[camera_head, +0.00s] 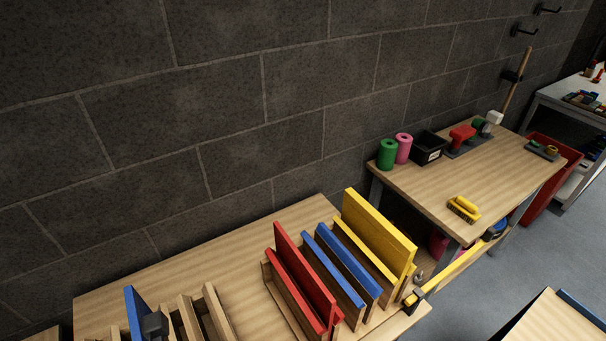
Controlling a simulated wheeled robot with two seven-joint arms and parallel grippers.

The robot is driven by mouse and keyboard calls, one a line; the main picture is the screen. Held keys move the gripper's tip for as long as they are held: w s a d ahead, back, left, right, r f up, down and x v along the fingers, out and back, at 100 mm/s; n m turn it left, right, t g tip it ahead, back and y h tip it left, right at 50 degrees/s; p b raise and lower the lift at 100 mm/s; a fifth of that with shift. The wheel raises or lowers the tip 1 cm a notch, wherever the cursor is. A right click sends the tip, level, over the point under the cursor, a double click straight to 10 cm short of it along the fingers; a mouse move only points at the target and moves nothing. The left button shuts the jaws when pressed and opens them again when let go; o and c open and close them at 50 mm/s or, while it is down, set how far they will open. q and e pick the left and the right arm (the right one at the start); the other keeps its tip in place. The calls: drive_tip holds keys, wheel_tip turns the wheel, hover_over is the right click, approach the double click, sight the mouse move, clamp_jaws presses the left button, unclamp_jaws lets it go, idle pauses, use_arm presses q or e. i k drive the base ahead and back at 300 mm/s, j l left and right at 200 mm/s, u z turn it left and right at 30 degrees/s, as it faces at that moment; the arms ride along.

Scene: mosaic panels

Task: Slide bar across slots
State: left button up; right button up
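A wooden slotted rack (278,296) stands on the wooden table and holds upright panels. From left to right these are red panels (305,275), blue panels (348,262) and yellow panels (378,235). A long yellow bar (452,273) sticks out at the right from the rack's front right corner, past the table edge. Its near end is by a small metal fitting (418,276); I cannot tell how they join. Neither of my grippers can be made out.
A second wooden rack (192,318) with a blue panel (136,312) and a dark block (154,325) is cut off at the bottom left. The table (200,262) is bare behind the racks.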

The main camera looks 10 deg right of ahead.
sight(490, 232)
drive_tip(key=z, duration=1.7)
